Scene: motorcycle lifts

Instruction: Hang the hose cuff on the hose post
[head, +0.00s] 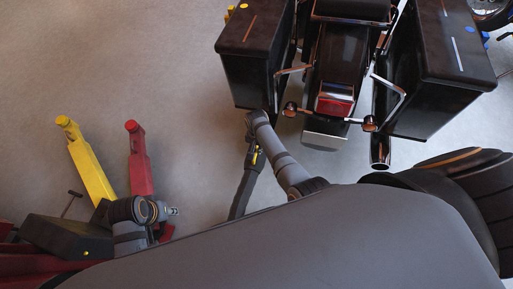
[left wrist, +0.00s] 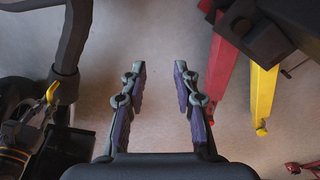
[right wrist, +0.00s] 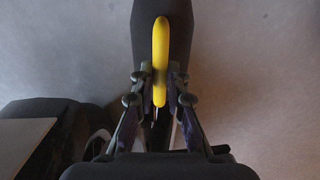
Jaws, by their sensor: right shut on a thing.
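My right gripper (right wrist: 160,82) is shut on a curved yellow handle that lies against a dark rounded tube (right wrist: 178,35); I take these as the hose cuff. In the head view the right gripper (head: 254,155) shows small beside the dark tube (head: 242,190), left of the motorcycle's rear. The yellow part (left wrist: 52,92) and dark tube (left wrist: 72,40) also show at the left of the left wrist view. My left gripper (left wrist: 160,80) is open and empty above bare floor. A red upright (head: 140,160) and a yellow one (head: 90,165) stand at the left; I cannot tell which thing is the hose post.
A motorcycle with dark side cases (head: 255,45) and a red tail light (head: 334,106) stands at the upper right. A dark wheel (head: 485,200) is at the right edge. Red and dark lift parts (head: 60,235) fill the lower left. Grey floor (head: 120,60) is free at upper left.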

